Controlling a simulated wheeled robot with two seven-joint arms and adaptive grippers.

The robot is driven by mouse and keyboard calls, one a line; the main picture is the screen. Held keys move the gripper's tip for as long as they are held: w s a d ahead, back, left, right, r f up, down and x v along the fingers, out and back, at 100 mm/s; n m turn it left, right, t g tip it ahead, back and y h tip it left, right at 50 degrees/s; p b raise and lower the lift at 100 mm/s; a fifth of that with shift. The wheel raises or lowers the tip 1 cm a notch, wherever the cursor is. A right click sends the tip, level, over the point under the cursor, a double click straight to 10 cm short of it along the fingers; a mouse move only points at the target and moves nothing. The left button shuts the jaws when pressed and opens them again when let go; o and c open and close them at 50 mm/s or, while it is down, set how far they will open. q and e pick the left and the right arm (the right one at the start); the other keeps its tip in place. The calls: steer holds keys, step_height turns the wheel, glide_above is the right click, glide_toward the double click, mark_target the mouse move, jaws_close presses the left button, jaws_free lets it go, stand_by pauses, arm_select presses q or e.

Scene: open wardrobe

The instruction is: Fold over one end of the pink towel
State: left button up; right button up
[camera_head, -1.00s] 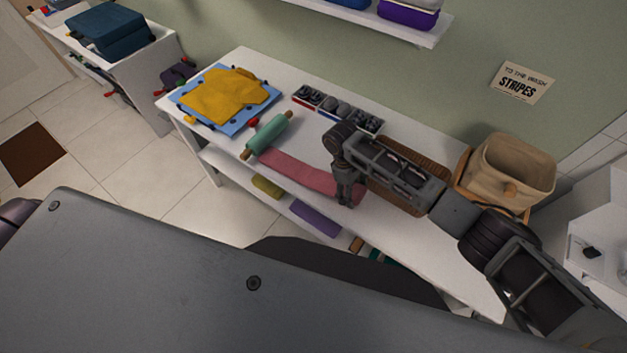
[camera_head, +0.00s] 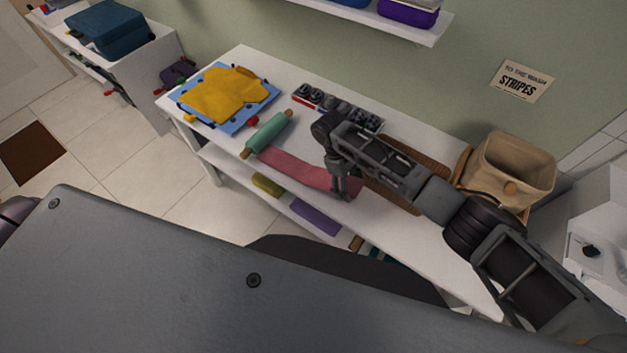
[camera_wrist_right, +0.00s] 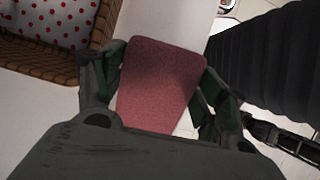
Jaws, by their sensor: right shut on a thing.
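The pink towel (camera_head: 292,167) lies as a long strip along the front part of the white table, with its right end at my right gripper. My right gripper (camera_head: 343,192) points down and is shut on that right end. In the right wrist view the towel (camera_wrist_right: 158,85) shows between the two fingers of my right gripper (camera_wrist_right: 160,88). The fingers hide the exact grip, and I cannot tell how far the end is lifted. My left gripper is not in view.
A green roller (camera_head: 268,134) lies by the towel's left end. A yellow cloth on a blue board (camera_head: 228,95) is at the table's left. A divided box (camera_head: 335,106) stands behind, a wicker tray (camera_head: 430,165) and beige basket (camera_head: 513,167) to the right. The white table (camera_head: 400,235) is bare at front right.

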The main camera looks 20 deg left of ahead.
steer(key=shift+a, duration=0.15)
steer(key=shift+w+a+r+h+b, duration=0.25)
steer(key=shift+a+r+h+b, duration=0.25)
steer(key=shift+a+r, duration=0.3)
steer(key=shift+w+a+r+g+h+p, duration=0.2)
steer(key=shift+a+r+h+p, duration=0.2)
steer(key=shift+a+r+h, duration=0.25)
steer(key=shift+w+a+r+g+h+p, duration=0.1)
steer(key=shift+a+r+g+h+p, duration=0.2)
steer(key=shift+a+r, duration=0.4)
steer(key=shift+w+d+r, duration=0.1)
steer(key=shift+d, duration=0.15)
